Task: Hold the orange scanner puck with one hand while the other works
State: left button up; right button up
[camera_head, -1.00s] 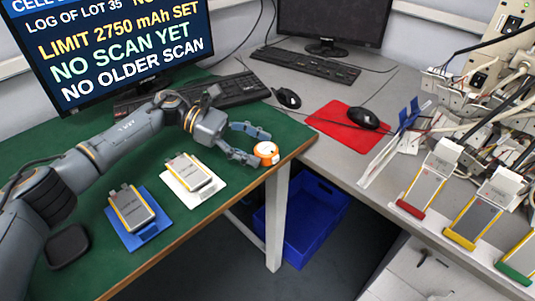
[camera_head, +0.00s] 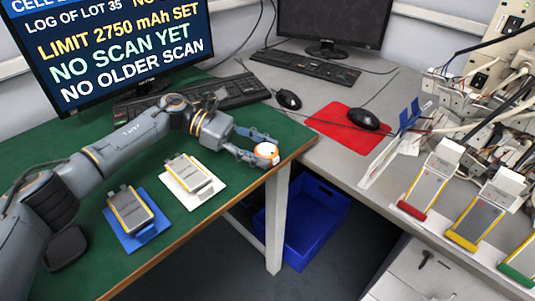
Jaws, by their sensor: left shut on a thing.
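The orange scanner puck (camera_head: 266,154) with a white top sits near the right corner of the green table (camera_head: 180,244). My left gripper (camera_head: 262,151) is shut on the puck, its fingers on either side of it. One pouch cell (camera_head: 130,210) lies on a blue pad (camera_head: 152,232) and another (camera_head: 188,172) on a white pad (camera_head: 213,187), both left of the gripper. The screen (camera_head: 115,50) reads "NO SCAN YET", "NO OLDER SCAN" and "LIMIT 2750 mAh SET". My right gripper is out of view.
On the grey bench, several pouch cells stand in red (camera_head: 411,211), yellow (camera_head: 460,240) and green (camera_head: 515,274) holders, with cables behind. A red mat (camera_head: 340,131) holds a mouse. A blue bin (camera_head: 312,225) is below. A dark pad (camera_head: 66,248) lies on the green table's left.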

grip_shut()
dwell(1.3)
